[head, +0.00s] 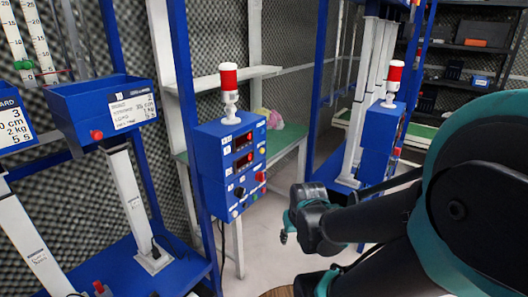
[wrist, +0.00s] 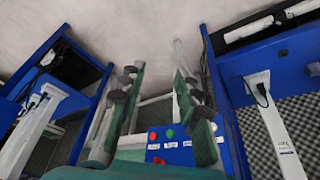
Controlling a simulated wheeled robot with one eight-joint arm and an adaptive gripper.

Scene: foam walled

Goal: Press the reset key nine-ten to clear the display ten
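A blue control box (head: 230,160) stands on a blue post in the middle of the head view. Its front has two red-lit displays (head: 244,151), a black knob (head: 239,192) and a column of small coloured buttons (head: 261,176) at the right. The labels are too small to read, so I cannot tell which key is nine-ten or which display is ten. My gripper (head: 288,222) is right of the box and lower, apart from it. In the wrist view my gripper's fingers (wrist: 160,72) are spread and empty. A blue panel with red and green buttons (wrist: 169,134) shows between them.
A red-and-white signal lamp (head: 229,88) tops the box. A similar blue station (head: 380,140) stands behind to the right. Blue test frames with a labelled tray (head: 105,108) stand at the left. A green-topped table (head: 283,138) is behind. Light floor (head: 262,240) lies open before the box.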

